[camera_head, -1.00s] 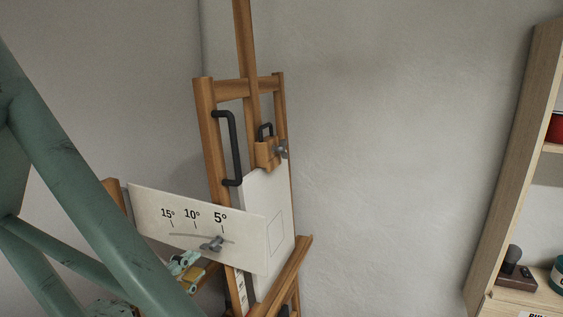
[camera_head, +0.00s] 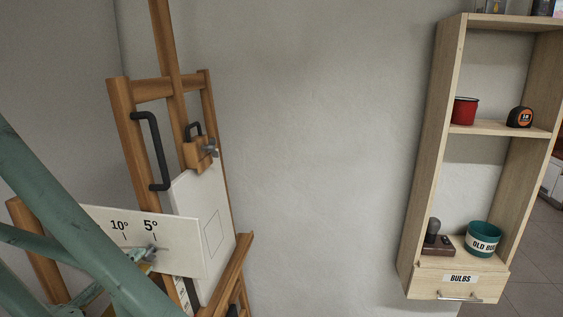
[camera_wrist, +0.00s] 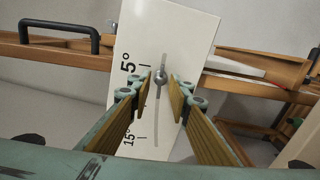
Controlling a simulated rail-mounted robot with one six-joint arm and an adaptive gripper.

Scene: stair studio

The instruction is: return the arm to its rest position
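My gripper (camera_wrist: 161,90) is open in the wrist view, its two padded fingers spread apart. A small metal screw or wing nut (camera_wrist: 160,77) shows between and just beyond the fingertips, on a slotted white angle plate (camera_wrist: 185,40). I see no contact with it. In the head view this plate (camera_head: 185,231), marked 10° and 5°, is fixed at the wooden easel (camera_head: 125,110). The gripper is mostly hidden behind my green arm (camera_head: 60,200) there, with a bit of it beside the nut. A white panel (camera_head: 200,192) stands upright on the easel.
A black handle (camera_head: 153,150) and a clamp block (camera_head: 199,155) stick out from the easel. Bare wall lies between.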

